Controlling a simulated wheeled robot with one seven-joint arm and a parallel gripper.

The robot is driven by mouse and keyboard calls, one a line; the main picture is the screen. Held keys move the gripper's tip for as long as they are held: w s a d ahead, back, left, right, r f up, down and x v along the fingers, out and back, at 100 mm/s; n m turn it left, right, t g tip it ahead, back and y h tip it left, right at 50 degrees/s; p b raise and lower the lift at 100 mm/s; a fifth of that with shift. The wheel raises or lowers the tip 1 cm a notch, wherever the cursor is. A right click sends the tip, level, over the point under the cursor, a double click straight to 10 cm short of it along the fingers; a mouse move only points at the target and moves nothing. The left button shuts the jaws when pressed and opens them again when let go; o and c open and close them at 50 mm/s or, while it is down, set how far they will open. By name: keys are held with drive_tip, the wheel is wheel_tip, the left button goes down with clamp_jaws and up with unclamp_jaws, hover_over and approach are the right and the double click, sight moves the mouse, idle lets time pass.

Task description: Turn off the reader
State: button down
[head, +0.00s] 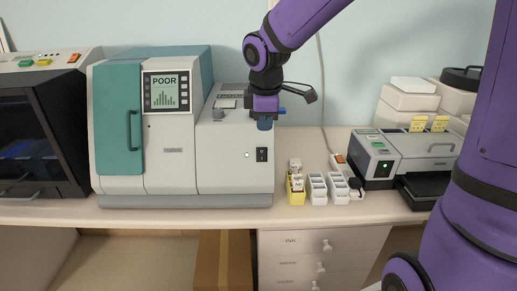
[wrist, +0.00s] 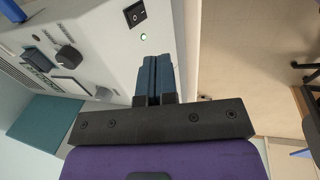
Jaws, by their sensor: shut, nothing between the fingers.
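The reader (head: 160,150) is a large white and teal machine on the bench. Its screen (head: 165,91) is lit and reads "POOR" above a bar graph. A black rocker switch (head: 262,154) sits low on its right front panel, with a lit green light (head: 247,155) to its left. The switch (wrist: 135,13) and green light (wrist: 143,37) also show in the wrist view. In the wrist view the fingers (wrist: 154,62) are together, apart from the switch.
A knob (head: 218,114) and a grey button stand on the reader's sloped top. Small bottle racks (head: 316,188) and a grey printer-like device (head: 375,155) stand to the right. A dark-windowed cabinet (head: 40,135) stands to the left. The bench strip before the reader is narrow.

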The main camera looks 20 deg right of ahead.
drive_tip(key=shift+a+f, duration=0.1)
drive_tip(key=shift+f, duration=0.05)
hover_over(262, 158)
drive_tip(key=s+a, duration=0.1)
drive_tip(key=s, duration=0.3)
drive_tip(key=s+a+x, duration=0.1)
drive_tip(key=s+x, duration=0.1)
drive_tip(key=x, duration=0.8)
drive_tip(key=shift+w+d+f, duration=0.2)
drive_tip(key=shift+w, duration=0.3)
drive_tip(key=shift+w+d+f, duration=0.15)
drive_tip(key=shift+w+f, duration=0.05)
drive_tip(key=shift+w, duration=0.3)
drive_tip(key=shift+w+d+f, duration=0.2)
drive_tip(key=shift+w, duration=0.3)
